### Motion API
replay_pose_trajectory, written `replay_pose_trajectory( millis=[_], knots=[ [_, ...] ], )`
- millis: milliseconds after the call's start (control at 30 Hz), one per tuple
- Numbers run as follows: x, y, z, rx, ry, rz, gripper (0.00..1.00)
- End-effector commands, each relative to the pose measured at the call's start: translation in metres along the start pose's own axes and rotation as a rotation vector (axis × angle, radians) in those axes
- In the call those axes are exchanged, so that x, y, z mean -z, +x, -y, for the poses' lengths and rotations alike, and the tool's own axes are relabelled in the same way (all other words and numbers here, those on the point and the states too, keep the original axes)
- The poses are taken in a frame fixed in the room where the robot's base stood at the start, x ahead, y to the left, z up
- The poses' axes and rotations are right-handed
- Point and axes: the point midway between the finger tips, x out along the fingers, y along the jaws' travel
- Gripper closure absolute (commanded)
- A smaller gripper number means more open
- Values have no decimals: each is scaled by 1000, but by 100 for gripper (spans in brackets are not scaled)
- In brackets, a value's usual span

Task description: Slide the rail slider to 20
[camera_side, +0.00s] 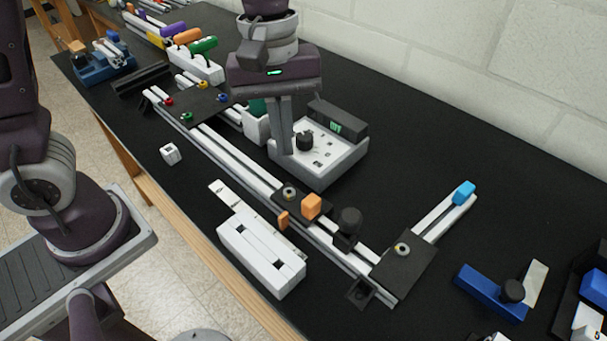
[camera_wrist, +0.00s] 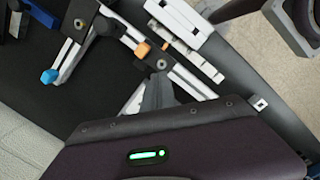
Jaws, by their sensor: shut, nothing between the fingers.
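The rail slider is a dark carriage with an orange block (camera_side: 312,207) on a long pale double rail (camera_side: 235,155). A small orange pointer (camera_side: 283,219) sticks out on its near side, and a round metal screw sits beside the block. The orange block (camera_wrist: 142,49) and pointer (camera_wrist: 165,46) also show in the wrist view. No scale number is readable. My gripper (camera_side: 287,148) points down above the bench, up and left of the slider in the side view and apart from it. Its fingers (camera_wrist: 157,80) are together and empty.
A black knob (camera_side: 348,222) stands on the rail just right of the slider. A white box (camera_side: 262,256) lies along the near side. A control box with a dial (camera_side: 325,158) is behind the rail, near my fingers. A blue-tipped side rail (camera_side: 463,192) branches off at right.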

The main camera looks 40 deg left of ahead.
Motion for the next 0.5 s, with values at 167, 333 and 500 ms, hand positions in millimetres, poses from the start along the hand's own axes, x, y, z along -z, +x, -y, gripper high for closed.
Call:
replay_pose_trajectory(
  millis=[167,333,500],
  knots=[
    [23,-21,24,-67,-637,98,100],
    [22,-4,24,-67,-696,110,100],
    [19,33,21,-64,-694,109,100]
  ],
)
